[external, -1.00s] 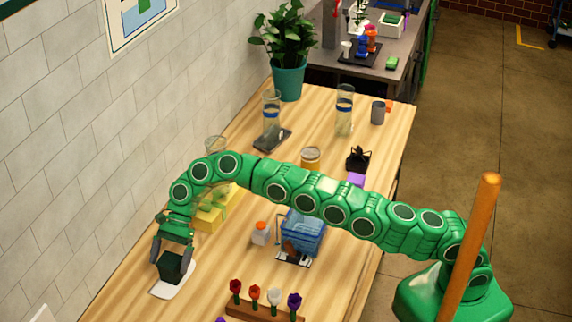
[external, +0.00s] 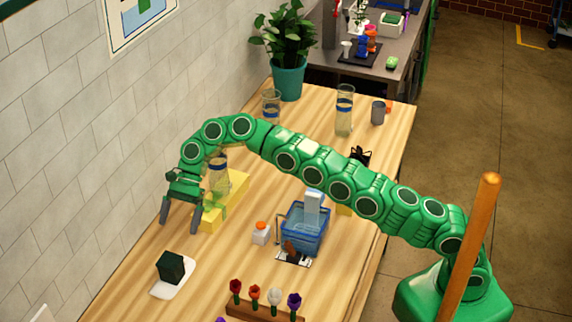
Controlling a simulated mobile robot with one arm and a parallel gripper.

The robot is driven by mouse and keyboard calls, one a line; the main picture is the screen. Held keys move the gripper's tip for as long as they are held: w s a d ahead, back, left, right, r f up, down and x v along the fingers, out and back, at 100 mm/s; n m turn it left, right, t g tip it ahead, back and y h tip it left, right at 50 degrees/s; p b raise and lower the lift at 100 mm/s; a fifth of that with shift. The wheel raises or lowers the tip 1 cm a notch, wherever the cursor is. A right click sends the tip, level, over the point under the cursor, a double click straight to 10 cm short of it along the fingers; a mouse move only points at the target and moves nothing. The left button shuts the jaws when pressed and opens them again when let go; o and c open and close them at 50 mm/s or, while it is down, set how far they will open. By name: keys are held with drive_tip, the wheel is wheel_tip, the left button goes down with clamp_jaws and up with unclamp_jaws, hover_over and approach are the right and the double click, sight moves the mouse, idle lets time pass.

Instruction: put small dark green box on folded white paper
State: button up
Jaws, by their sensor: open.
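The small dark green box (external: 171,266) stands on the folded white paper (external: 183,283) near the left edge of the wooden table. White paper shows around the front and right of the box. My gripper (external: 179,225) is open and empty. It hangs above and behind the box, clear of it, with its fingers pointing down.
A yellow box (external: 228,205) lies behind my gripper. A blue basket (external: 300,238) and a small white bottle with an orange cap (external: 261,233) stand to the right. A wooden rack of flowers (external: 264,309) is at the front. The tiled wall is close on the left.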

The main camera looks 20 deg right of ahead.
drive_tip(key=shift+w+d, duration=0.1)
drive_tip(key=w+d+r+n+t, duration=0.15)
drive_tip(key=d+r, duration=0.25)
drive_tip(key=d, duration=0.6)
drive_tip(key=w+d+r+n, duration=0.1)
drive_tip(key=w+d+r, duration=0.15)
drive_tip(key=d, duration=0.75)
drive_tip(key=w+d+r+n+t, duration=0.1)
drive_tip(key=d+r, duration=0.3)
drive_tip(key=d, duration=0.6)
drive_tip(key=s+d+n+t+h, duration=0.1)
drive_tip(key=s+d, duration=0.4)
drive_tip(key=d, duration=0.5)
drive_tip(key=s+d+f+n+h, duration=0.15)
drive_tip(key=s+d, duration=0.25)
drive_tip(key=d, duration=0.5)
drive_tip(key=s+d+n+t+h, duration=0.1)
drive_tip(key=s+d, duration=0.4)
drive_tip(key=d, duration=0.5)
drive_tip(key=s+d+f+n+h, duration=0.1)
drive_tip(key=s+d+f, duration=0.2)
drive_tip(key=s+d, duration=0.4)
drive_tip(key=s+d+f+n+h, duration=0.1)
drive_tip(key=s+d+f+h, duration=0.1)
drive_tip(key=s+d, duration=0.6)
drive_tip(key=shift+s+f, duration=0.6)
drive_tip(key=shift+s, duration=0.3)
